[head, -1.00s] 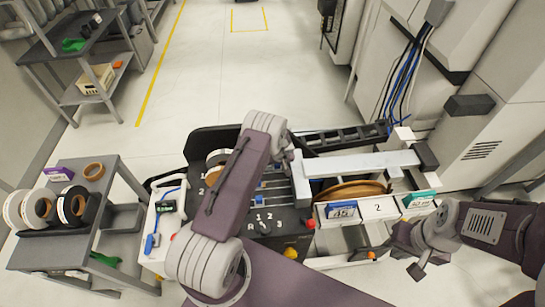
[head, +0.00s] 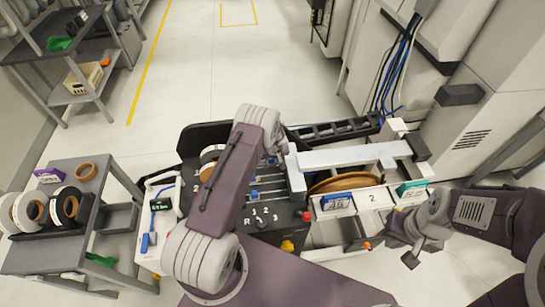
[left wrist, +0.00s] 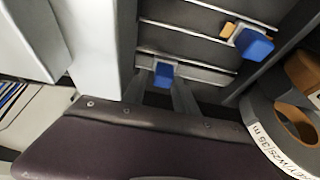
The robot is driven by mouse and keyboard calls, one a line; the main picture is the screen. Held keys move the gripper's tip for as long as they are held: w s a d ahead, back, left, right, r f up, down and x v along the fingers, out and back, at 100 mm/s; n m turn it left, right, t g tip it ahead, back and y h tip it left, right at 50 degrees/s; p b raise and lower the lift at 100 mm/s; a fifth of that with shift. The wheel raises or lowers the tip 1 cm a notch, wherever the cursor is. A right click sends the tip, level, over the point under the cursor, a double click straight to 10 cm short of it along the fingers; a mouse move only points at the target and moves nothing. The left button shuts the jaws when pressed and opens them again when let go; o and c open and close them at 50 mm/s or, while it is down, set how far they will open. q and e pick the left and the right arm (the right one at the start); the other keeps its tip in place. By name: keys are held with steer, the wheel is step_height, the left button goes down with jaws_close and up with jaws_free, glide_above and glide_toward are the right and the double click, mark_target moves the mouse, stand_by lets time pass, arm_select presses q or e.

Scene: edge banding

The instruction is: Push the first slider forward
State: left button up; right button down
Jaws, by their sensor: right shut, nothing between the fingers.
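Blue slider tabs sit in slots of the dark control panel (head: 284,222). One blue slider (head: 253,195) shows beside my left arm in the head view. In the left wrist view, a blue slider (left wrist: 163,73) is near the middle and another blue slider (left wrist: 253,43) is at upper right. I cannot tell which is first. My left arm crosses over the panel and hides part of it. Grey finger-like parts of my left gripper (left wrist: 172,98) seem to lie close to the middle slider; contact and opening are unclear. My right gripper (head: 411,258) is shut and empty, right of the machine.
A white bar (head: 345,159) spans over a brown roll (head: 345,181) on the machine. Labelled boxes (head: 373,198) line its front. A grey cart (head: 95,215) with tape rolls stands at left. A grey tape roll (left wrist: 275,125) shows in the left wrist view. Open floor lies behind.

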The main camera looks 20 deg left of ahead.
arm_select(q)
steer(key=v, duration=0.8)
steer(key=shift+s+r+p, duration=0.15)
steer(key=shift+r+p, duration=0.1)
steer(key=shift+p, duration=0.1)
steer(key=shift+f, duration=0.1)
